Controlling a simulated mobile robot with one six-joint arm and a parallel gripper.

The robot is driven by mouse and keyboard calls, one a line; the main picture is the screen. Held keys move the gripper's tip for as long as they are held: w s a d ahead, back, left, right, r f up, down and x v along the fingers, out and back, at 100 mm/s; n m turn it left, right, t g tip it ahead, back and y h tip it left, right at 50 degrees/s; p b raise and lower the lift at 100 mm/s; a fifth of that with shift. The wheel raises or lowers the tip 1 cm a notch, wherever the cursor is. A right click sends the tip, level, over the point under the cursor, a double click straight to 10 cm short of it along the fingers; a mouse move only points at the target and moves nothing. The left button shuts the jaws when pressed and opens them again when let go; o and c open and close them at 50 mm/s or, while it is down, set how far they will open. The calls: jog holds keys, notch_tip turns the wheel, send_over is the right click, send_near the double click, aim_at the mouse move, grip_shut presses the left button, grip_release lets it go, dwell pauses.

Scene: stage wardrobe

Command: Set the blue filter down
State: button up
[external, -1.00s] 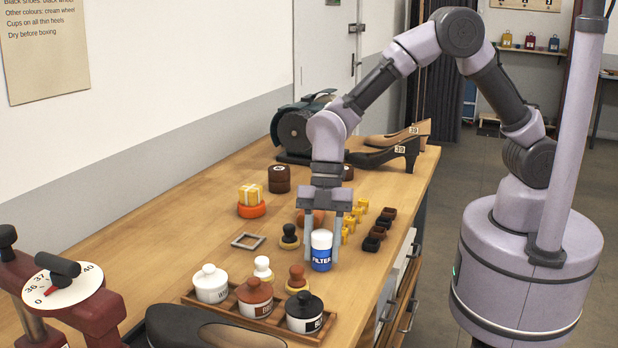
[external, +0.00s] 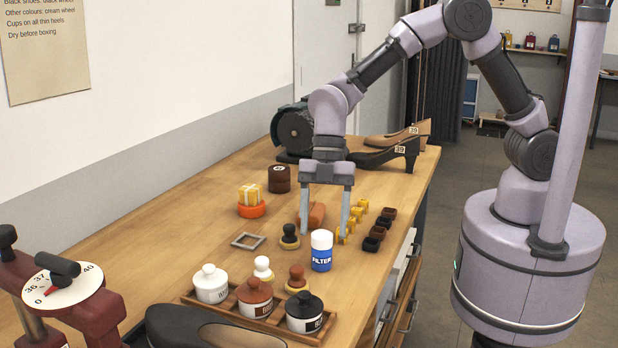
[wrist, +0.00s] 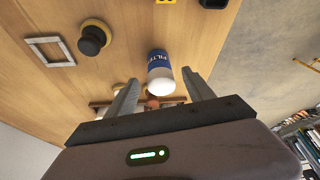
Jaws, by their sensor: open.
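The blue filter (external: 321,257), a small blue can with a white top, stands upright on the wooden bench (external: 160,232). In the wrist view the filter (wrist: 160,72) shows just beyond and between the open fingertips (wrist: 160,85). Nothing is held.
The wooden tray (external: 262,318) with several lidded jars is nearer the camera. A grey square frame (external: 248,241) and a black-knobbed brush (external: 290,237) lie left of the filter. Small yellow and dark pieces (external: 372,243) line the right side. Open bench lies at left.

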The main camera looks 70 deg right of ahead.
jog(key=s+d+r+m+t+p, duration=0.1)
jog(key=d+r+m, duration=0.25)
jog(key=r, duration=0.35)
jog(key=s+d+r+m+t+p, duration=0.1)
jog(key=d+r+m, duration=0.1)
jog(key=d+r, duration=0.35)
jog(key=s+d+r+m+t+h, duration=0.1)
jog(key=s+d+r+m+t, duration=0.1)
jog(key=s+d+m, duration=0.5)
jog(key=s+d+r+m+t+h, duration=0.1)
jog(key=s+d+r+m+t, duration=0.1)
jog(key=s+d+r+m, duration=0.2)
jog(key=s+d+m, duration=0.3)
jog(key=s+m, duration=0.1)
jog(key=m, duration=0.4)
jog(key=shift+s+t, duration=0.4)
jog(key=shift+m, duration=0.25)
